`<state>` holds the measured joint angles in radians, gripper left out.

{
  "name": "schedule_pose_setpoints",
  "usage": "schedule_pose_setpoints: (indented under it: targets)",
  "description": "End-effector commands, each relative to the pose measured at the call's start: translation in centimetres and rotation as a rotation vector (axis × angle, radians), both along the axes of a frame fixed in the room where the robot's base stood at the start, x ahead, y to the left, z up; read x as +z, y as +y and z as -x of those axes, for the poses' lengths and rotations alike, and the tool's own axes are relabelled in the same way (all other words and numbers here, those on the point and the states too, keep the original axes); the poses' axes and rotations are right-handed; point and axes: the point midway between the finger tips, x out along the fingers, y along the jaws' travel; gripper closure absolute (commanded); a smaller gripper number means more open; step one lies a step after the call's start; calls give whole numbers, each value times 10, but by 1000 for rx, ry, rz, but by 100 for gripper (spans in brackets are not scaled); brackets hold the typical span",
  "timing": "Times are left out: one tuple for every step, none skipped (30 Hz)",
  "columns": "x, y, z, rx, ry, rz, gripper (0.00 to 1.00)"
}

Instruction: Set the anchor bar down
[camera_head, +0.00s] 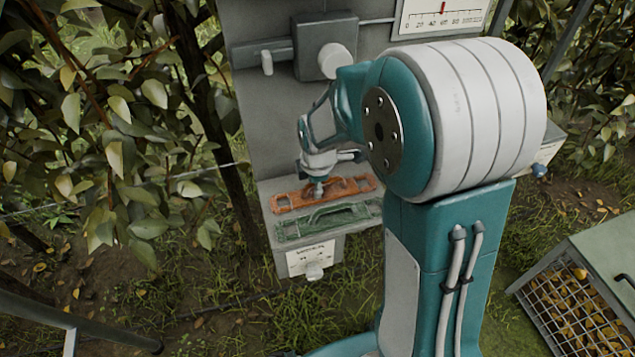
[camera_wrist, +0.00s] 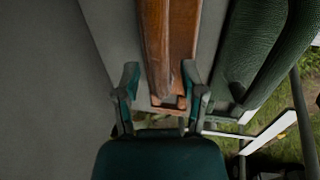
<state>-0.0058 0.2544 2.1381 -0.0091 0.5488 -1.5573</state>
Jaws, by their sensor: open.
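An orange-brown bar (camera_head: 290,203) with a raised handle lies flat on a grey ledge. A green bar (camera_head: 325,222) with a similar handle lies in front of it on the same ledge. I cannot tell from looks alone which one is the anchor bar. My gripper (camera_head: 319,190) is low over the orange bar, pointing down. In the wrist view my gripper (camera_wrist: 161,75) is open, with its fingers apart on either side of the orange bar's handle (camera_wrist: 156,45). The green bar (camera_wrist: 255,50) is to the right. Whether a finger touches the handle is unclear.
The ledge (camera_head: 265,187) juts from a tall grey panel (camera_head: 262,110) carrying a grey latch box (camera_head: 320,60) and a gauge (camera_head: 443,15). Leafy branches (camera_head: 120,100) crowd the left. A mesh-sided crate of yellowish things (camera_head: 570,305) stands at the right.

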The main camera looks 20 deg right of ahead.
Motion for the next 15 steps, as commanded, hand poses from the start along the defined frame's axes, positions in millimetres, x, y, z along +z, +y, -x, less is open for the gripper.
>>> schedule_pose_setpoints:
  targets:
    - [0,1,0,1,0,0,46]
    - [0,0,0,1,0,0,46]
    - [1,0,0,1,-1,-1,46]
    - [2,-1,0,0,-1,-1,46]
    - [4,-1,0,0,-2,-2,46]
    - [8,-2,0,0,-4,-2,46]
    - [12,-2,1,0,-4,-2,46]
    - [17,-3,2,1,-5,-3,46]
    - [24,-4,3,1,-6,-3,46]
    - [30,-4,5,1,-6,-4,46]
    - [36,-4,6,1,-7,-4,46]
    - [45,-4,8,0,-7,-4,46]
    - [51,-4,9,0,-6,-4,46]
    - [58,-4,10,1,-8,-4,46]
    - [66,-3,12,1,-6,-3,46]
